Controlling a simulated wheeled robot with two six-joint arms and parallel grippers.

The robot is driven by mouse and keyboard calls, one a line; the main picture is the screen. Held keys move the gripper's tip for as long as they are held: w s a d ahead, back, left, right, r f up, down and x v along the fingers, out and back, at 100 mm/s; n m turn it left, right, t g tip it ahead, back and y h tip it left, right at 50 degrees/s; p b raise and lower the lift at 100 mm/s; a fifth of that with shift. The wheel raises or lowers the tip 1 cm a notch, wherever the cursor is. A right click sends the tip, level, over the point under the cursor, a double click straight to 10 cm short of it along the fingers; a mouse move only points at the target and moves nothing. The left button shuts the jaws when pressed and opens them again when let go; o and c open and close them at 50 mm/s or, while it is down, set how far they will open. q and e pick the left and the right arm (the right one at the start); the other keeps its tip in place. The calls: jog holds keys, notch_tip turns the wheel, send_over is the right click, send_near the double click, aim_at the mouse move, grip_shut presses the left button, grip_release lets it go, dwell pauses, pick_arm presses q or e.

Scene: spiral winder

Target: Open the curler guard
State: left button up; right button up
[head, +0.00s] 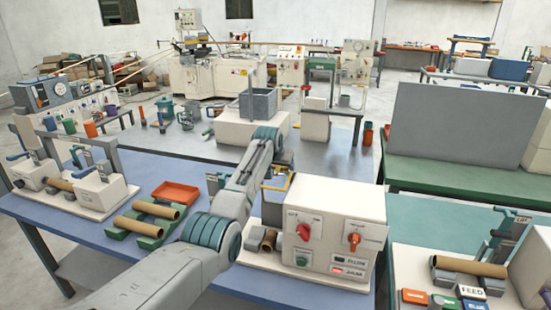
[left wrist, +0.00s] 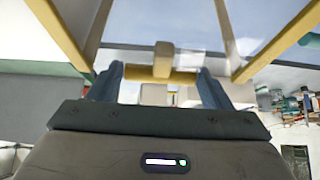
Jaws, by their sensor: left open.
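The curler guard (head: 289,182) is a clear panel in a yellow frame on the left part of the white control machine (head: 335,225). In the left wrist view the yellow guard frame (left wrist: 68,38) fills the top, with a short yellow handle bar (left wrist: 160,76) at its edge. My left gripper (left wrist: 160,71) is open, its two blue fingers at either end of the bar; I cannot tell whether they touch it. In the head view the wrist is just above the guard, and my arm hides part of it. My right gripper is not in view.
Left of my arm, cardboard tubes lie on a green rack (head: 135,225) beside an orange tray (head: 175,193). A clamp fixture (head: 95,190) stands at the table's left end. A grey panel (head: 455,138) stands on the green bench at right.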

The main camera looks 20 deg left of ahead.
pick_arm(q)
jog(key=b+v, duration=0.2)
jog(key=v, duration=0.6)
jog(key=shift+s+r+b, duration=0.35)
jog(key=shift+s+r, duration=0.1)
jog(key=shift+r, duration=0.1)
jog(key=shift+f, duration=0.1)
